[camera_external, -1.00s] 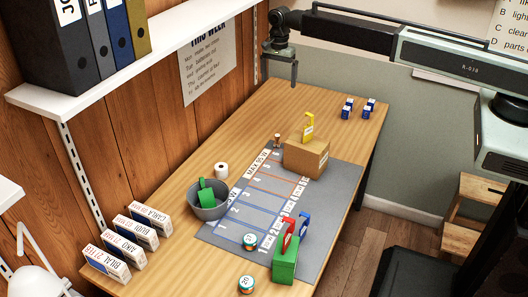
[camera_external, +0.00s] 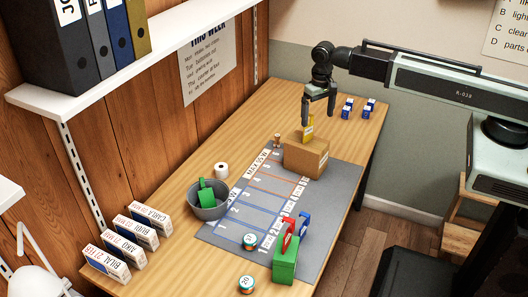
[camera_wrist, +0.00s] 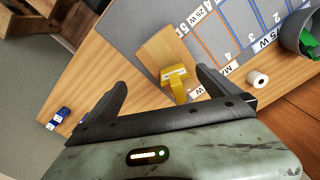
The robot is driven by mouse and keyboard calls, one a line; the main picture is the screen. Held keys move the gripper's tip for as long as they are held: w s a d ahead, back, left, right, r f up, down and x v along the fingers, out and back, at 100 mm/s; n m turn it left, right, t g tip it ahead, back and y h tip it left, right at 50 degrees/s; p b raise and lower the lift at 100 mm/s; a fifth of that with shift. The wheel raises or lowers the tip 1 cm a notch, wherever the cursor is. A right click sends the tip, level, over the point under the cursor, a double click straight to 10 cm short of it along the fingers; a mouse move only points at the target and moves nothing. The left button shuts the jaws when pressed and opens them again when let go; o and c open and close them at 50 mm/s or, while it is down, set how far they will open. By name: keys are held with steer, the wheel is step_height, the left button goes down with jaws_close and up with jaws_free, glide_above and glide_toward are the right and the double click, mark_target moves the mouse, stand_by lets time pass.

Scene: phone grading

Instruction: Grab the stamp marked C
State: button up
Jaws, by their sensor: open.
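A yellow stamp (camera_external: 308,131) with a white label stands on top of a cardboard box (camera_external: 305,157). It also shows in the wrist view (camera_wrist: 178,90), where its label letter is too small to read. A green stamp (camera_external: 206,192) sits in a grey bowl (camera_external: 208,212). A red stamp-like piece (camera_external: 288,236) and a blue one (camera_external: 304,222) stand near the mat's front right. I cannot read a C on any of them. My gripper (camera_external: 318,111) is open and empty, just above the yellow stamp. In the wrist view the stamp appears between and beyond the fingers (camera_wrist: 162,80).
A grey mat (camera_external: 240,205) with numbered lanes lies under the box. A green block (camera_external: 285,266) stands at its front edge. Small blue boxes (camera_external: 347,111) are at the back right. A white roll (camera_external: 221,170) is by the bowl. Labelled boxes (camera_external: 105,264) line the left.

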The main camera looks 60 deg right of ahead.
steer(key=s+a+f+n+b, duration=0.2)
steer(key=s+f+n, duration=0.3)
steer(key=s, duration=0.4)
steer(key=shift+s+f+n+b, duration=0.25)
steer(key=shift+f+n+b, duration=0.1)
steer(key=shift+n+b, duration=0.3)
steer(key=shift+w+a+r, duration=0.1)
steer(key=c, duration=1.1)
steer(key=shift+c, duration=0.2)
